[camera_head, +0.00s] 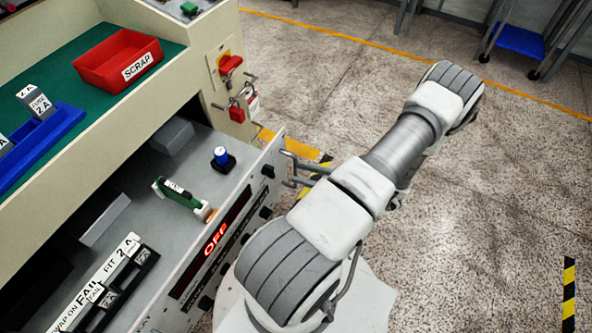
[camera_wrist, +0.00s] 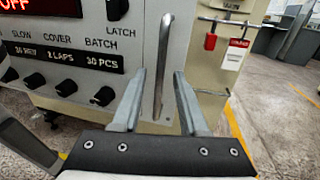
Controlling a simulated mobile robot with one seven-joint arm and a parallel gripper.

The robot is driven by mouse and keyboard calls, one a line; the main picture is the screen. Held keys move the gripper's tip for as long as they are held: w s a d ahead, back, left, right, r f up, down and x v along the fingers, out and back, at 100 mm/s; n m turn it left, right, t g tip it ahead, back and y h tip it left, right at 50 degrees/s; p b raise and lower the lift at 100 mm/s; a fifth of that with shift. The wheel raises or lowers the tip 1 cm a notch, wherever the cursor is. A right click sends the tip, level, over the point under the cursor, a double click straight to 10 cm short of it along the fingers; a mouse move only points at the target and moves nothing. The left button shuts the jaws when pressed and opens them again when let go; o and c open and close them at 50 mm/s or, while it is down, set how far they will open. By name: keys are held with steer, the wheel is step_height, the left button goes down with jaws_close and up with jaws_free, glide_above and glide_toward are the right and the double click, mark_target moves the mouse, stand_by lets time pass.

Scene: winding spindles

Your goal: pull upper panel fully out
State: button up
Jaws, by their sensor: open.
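The upper panel (camera_head: 255,190) is a grey drawer-like unit standing out from the cabinet in the head view. Its front carries a red "OFF" display (camera_head: 215,239) and a row of black knobs. In the wrist view the panel front (camera_wrist: 75,65) is at the left. A vertical metal bar handle (camera_wrist: 166,45) is at its right end. My gripper (camera_wrist: 160,76) is open, with one finger on each side of the handle in the picture. I cannot tell whether either finger touches it. In the head view my arm hides most of the gripper.
A red padlock (camera_head: 237,112) and tag hang on the cabinet beside the panel; the padlock also shows in the wrist view (camera_wrist: 210,41). A red SCRAP bin (camera_head: 115,60) and a blue tray (camera_head: 45,145) stand on the green top.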

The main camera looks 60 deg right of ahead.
steer(key=v, duration=1.4)
steer(key=shift+s, duration=0.35)
